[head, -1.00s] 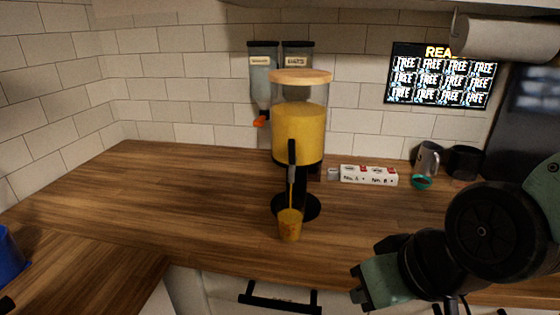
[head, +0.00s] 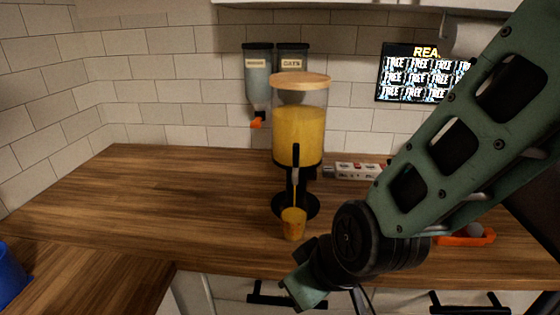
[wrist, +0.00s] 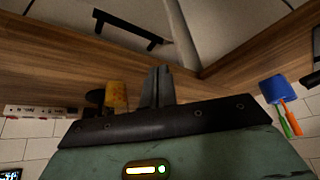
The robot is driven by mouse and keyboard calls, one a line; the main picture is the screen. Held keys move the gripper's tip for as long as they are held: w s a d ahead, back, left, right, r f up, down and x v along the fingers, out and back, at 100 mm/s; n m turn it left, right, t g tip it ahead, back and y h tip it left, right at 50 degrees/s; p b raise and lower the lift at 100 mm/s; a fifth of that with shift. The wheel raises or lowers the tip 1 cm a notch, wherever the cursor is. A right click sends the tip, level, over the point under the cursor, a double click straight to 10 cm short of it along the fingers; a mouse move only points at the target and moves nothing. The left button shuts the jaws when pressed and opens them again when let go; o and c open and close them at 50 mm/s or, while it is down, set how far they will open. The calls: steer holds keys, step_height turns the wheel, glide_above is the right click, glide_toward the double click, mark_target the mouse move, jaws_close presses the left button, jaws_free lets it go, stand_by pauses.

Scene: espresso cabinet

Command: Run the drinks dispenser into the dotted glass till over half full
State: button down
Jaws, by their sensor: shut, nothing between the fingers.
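The drinks dispenser (head: 300,135) stands on the wooden counter, a clear tank of yellow juice with a wooden lid and a black tap lever (head: 295,155). A thin yellow stream runs from its tap into the dotted glass (head: 293,224), which stands upright below, near the counter's front edge. The glass looks orange-yellow over most of its height; the exact level is hard to read. The glass also shows in the wrist view (wrist: 116,95), left of my gripper (wrist: 160,72). My gripper is shut and empty, in front of the counter and apart from glass and lever.
Two wall hoppers (head: 257,75) hang behind the dispenser. A white power strip (head: 355,171) lies at the back, partly behind my arm. A blue container (head: 10,275) is at far left, and an orange item (head: 467,236) lies at right.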

steer(key=w+a+f+n+t+p, duration=0.1)
steer(key=w+a+f+t+p, duration=0.15)
steer(key=w+t, duration=0.2)
steer(key=n+t+h+p, duration=0.3)
steer(key=n+t+h, duration=0.35)
steer(key=t, duration=0.75)
glide_toward(295, 154)
steer(key=shift+n+y, duration=0.65)
steer(key=shift+y, duration=0.3)
steer(key=p+x, duration=0.4)
steer(key=d+p+x, duration=0.1)
steer(key=p+x, duration=0.1)
steer(key=shift+s+r, duration=0.1)
steer(key=shift+r, duration=0.15)
steer(key=shift+w+p, duration=0.35)
steer(key=shift+w, duration=0.1)
